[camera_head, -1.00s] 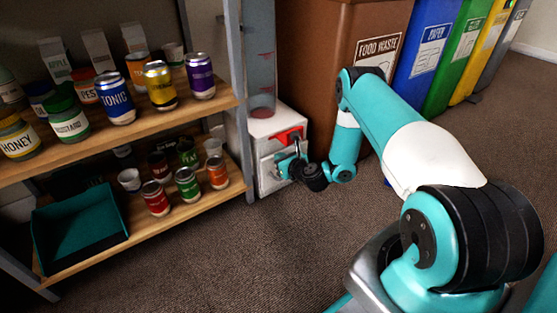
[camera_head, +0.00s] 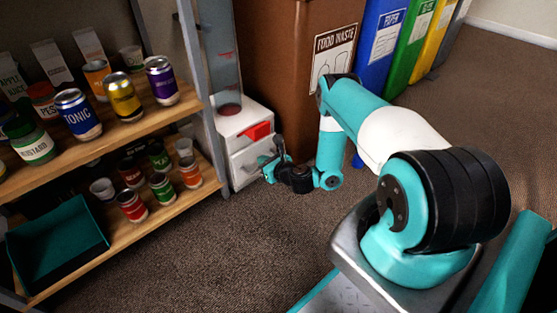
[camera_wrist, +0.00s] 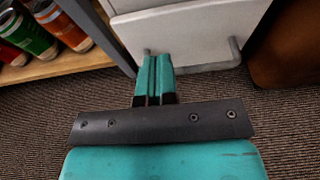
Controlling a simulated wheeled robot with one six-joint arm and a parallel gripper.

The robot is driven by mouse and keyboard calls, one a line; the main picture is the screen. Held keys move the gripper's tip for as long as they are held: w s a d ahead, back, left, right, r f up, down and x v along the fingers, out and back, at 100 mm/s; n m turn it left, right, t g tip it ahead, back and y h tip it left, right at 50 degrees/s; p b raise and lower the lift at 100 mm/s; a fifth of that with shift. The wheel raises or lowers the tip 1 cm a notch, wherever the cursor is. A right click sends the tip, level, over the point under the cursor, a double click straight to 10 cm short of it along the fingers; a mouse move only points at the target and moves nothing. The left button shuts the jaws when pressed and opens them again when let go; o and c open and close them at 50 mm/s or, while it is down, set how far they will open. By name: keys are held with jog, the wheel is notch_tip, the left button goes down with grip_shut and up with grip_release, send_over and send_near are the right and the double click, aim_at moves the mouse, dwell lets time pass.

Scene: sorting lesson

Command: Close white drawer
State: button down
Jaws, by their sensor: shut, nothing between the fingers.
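The white drawer (camera_head: 245,159) is in the lower part of a small white cabinet beside the shelf's right end. Its pale front and grey bar handle (camera_wrist: 205,67) show in the wrist view (camera_wrist: 195,35). I cannot tell how far the drawer stands out. My gripper (camera_head: 268,168) is right in front of the drawer. In the wrist view its two teal fingers (camera_wrist: 155,60) are together with nothing between them, overlapping the left end of the handle. I cannot tell whether they touch the drawer.
A wooden shelf (camera_head: 122,232) with cans, jars and a teal tray (camera_head: 58,250) stands to the left. A brown food waste bin (camera_head: 285,70) stands right of the cabinet. A red piece (camera_head: 258,131) is on the cabinet's upper front. Carpet is free in front.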

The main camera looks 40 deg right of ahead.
jog(key=p+v, duration=0.7)
jog(key=p, duration=0.5)
jog(key=shift+p, duration=0.35)
jog(key=shift+f, duration=0.1)
